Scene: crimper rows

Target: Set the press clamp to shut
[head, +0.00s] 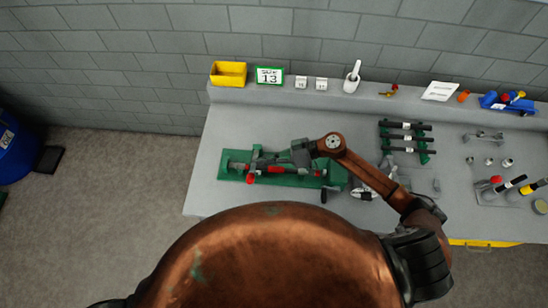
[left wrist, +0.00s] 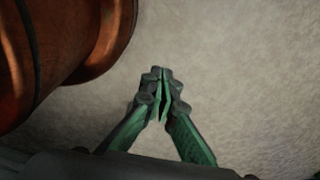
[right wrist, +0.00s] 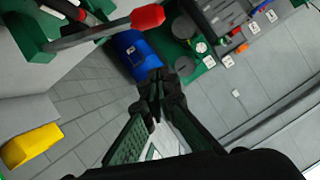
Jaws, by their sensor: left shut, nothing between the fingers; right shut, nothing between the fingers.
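The press clamp appears to be the green-based device (head: 232,168) with red-tipped parts near the left end of the grey bench. A grey lever with a red grip (right wrist: 148,17) and part of a green frame (right wrist: 38,38) show at the upper left of the right wrist view. My right gripper (head: 262,161) is over the device, shut and empty; its fingertips (right wrist: 157,82) look apart from the red grip. My wrist hides part of the device, and I cannot tell the clamp's exact setting. My left gripper (left wrist: 161,75) is shut and empty above bare floor, away from the bench.
On the bench (head: 208,195), a green rack with dark bars (head: 405,138) stands right of the device, with small tools farther right. A yellow bin (head: 228,74), a sign (head: 270,76) and a mortar (head: 351,80) sit on the back ledge. A blue barrel (head: 18,150) stands far left.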

